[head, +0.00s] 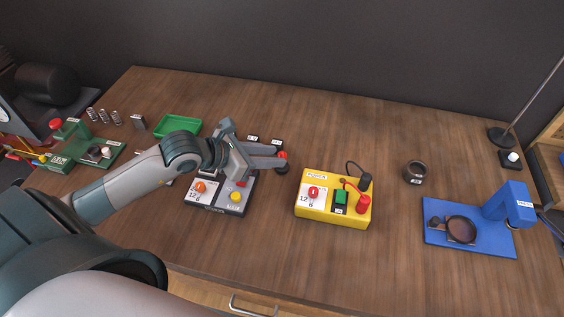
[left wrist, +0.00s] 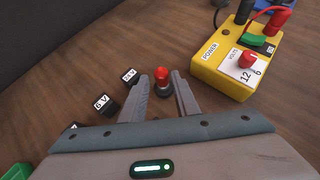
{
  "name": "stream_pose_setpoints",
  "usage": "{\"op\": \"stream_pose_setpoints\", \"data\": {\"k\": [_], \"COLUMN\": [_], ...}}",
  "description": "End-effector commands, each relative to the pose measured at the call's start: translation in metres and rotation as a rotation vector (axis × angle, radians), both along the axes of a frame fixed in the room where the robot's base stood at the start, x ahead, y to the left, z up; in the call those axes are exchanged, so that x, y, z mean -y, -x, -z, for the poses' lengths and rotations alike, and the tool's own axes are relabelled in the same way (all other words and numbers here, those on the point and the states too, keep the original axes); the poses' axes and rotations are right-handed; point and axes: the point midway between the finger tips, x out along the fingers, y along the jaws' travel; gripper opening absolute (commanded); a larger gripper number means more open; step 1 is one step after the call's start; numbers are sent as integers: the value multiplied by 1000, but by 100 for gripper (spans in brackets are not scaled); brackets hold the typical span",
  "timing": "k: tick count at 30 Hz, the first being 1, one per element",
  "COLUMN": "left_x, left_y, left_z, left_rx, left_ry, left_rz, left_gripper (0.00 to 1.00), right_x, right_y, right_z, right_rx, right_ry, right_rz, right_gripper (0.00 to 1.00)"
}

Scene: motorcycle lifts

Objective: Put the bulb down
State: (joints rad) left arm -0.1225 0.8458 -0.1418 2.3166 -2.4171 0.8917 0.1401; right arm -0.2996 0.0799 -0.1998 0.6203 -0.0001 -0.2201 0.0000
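The bulb (head: 283,156) has a red top and a dark base. It is at the fingertips of my left gripper (head: 280,154) in the head view. In the left wrist view the bulb (left wrist: 162,77) appears upright between the two fingertips of the left gripper (left wrist: 161,78). The fingers stand apart, with narrow gaps seen beside the bulb's base. The base seems to be at the tabletop, but contact is hard to tell. My right gripper is not in view.
Two labelled black blocks (left wrist: 105,104) stand beside the left gripper. A grey tester (head: 219,197) lies below it, and a yellow power box (head: 333,211) to the right. A green tray (head: 177,127) is at the left. A blue stand (head: 470,239) is far right. The front middle table is clear.

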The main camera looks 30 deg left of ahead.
Motion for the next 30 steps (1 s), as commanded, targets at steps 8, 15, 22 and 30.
{"op": "stream_pose_setpoints", "data": {"k": [8, 15, 22, 30], "left_x": [15, 20, 19, 19], "left_y": [-20, -28, -28, -28], "left_z": [16, 25, 25, 25], "left_rx": [0, 0, 1, 1], "left_ry": [2, 2, 1, 1], "left_rz": [0, 0, 1, 1], "left_gripper": [28, 28, 28, 4], "right_x": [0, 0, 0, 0], "right_y": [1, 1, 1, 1], "right_z": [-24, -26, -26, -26], "right_rx": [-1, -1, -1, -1], "right_ry": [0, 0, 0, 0], "right_rz": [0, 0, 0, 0], "right_gripper": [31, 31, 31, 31]}}
